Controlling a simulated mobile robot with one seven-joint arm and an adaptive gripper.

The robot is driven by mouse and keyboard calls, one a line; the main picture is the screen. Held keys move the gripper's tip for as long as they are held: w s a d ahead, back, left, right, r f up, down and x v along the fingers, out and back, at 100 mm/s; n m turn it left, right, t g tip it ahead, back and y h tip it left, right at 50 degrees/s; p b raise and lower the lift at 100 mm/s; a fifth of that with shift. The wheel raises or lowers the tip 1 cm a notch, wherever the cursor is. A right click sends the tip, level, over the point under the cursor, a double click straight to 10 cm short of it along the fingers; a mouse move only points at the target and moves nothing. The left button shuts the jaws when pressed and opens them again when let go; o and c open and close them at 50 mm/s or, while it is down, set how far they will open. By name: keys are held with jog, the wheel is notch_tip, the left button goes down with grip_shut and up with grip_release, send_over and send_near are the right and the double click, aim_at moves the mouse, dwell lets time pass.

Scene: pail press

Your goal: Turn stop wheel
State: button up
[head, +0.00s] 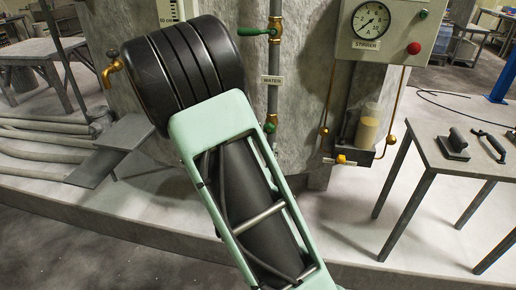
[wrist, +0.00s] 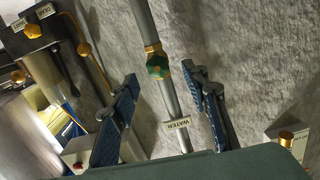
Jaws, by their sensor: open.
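A grey water pipe with a white WATER plate (head: 272,79) runs up the wall. On it, below the plate, is a brass fitting with a green wheel (head: 270,126); it also shows in the wrist view (wrist: 158,67). No plate reading "stop" can be seen, so I cannot confirm it is the stop wheel. A second brass fitting with a green handle (head: 258,31) is higher on the pipe. My gripper (wrist: 162,78) is open and empty, its blue-padded fingers spread either side of the pipe. Touching cannot be told. My arm hides the gripper in the head view.
A table (head: 440,150) with tools stands at the right. Hoses (head: 45,140) lie at the left.

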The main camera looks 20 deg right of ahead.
aim_at(269, 131)
jog(key=shift+t+h, duration=0.3)
jog(key=x, duration=0.2)
jog(key=p+x, duration=0.1)
jog(key=x, duration=0.2)
jog(key=p+x, duration=0.1)
jog(key=x, duration=0.1)
jog(key=shift+w+d+r, duration=0.1)
jog(key=shift+d+r, duration=0.3)
jog(key=shift+d, duration=0.15)
jog(key=shift+w+d+f, duration=0.1)
jog(key=shift+w+d, duration=0.1)
jog(key=shift+w, duration=0.1)
jog(key=shift+c, duration=0.3)
jog(key=c, duration=0.6)
